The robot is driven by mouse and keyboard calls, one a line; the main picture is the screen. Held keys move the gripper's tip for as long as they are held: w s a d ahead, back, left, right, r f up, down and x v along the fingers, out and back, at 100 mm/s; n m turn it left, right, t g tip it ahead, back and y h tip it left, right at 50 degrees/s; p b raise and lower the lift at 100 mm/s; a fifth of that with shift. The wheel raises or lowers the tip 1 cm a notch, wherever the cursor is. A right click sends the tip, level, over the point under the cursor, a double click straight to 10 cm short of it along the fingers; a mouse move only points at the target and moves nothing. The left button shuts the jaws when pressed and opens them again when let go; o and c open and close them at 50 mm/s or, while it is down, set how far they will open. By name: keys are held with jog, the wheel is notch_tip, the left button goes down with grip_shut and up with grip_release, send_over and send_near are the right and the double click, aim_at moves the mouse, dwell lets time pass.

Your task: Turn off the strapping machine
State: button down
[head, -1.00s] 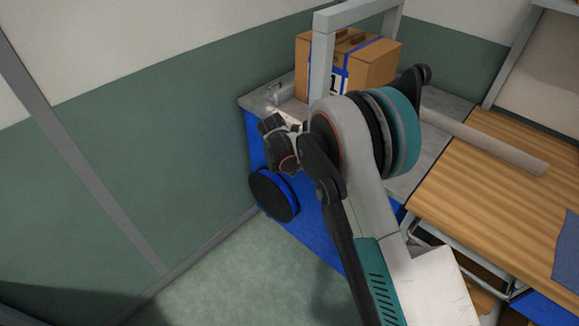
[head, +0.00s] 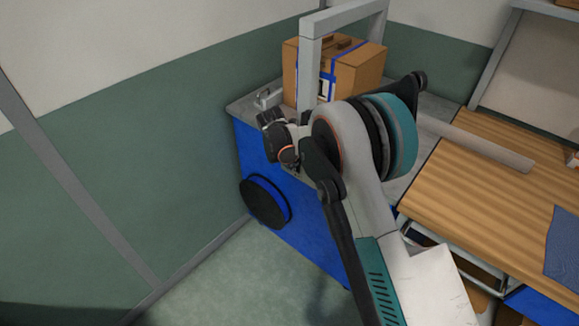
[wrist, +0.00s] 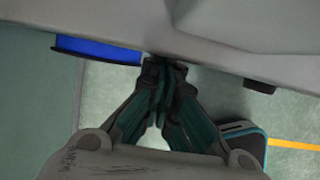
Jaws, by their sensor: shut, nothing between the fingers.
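The strapping machine has a blue body (head: 300,215), a grey top and a grey arch (head: 307,70). A small metal box (head: 268,98), which may carry its switch, sits on the top's left end. A black and blue reel (head: 264,202) is on the body's side; a blue rim, likely the reel's, shows in the wrist view (wrist: 98,49). My gripper (wrist: 164,66) is shut and empty, its tips at the edge of a grey surface, likely the machine's top. I cannot tell if they touch.
A cardboard box (head: 358,72) with blue straps stands on the machine under the arch. A wooden table (head: 480,190) adjoins on the right. A green and white wall (head: 130,150) closes the left side. Some floor (head: 230,275) is clear in front.

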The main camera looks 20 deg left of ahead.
jog(key=shift+w+d, duration=0.25)
jog(key=shift+d, duration=0.2)
jog(key=shift+r, duration=0.15)
jog(key=shift+w+r+p, duration=0.15)
jog(key=shift+r+p, duration=0.15)
jog(key=shift+r, duration=0.25)
jog(key=s+a+p+v, duration=0.1)
jog(key=p+v, duration=0.2)
jog(key=v, duration=0.8)
jog(key=shift+s+a, duration=0.2)
jog(key=shift+s, duration=0.15)
jog(key=shift+f, duration=0.1)
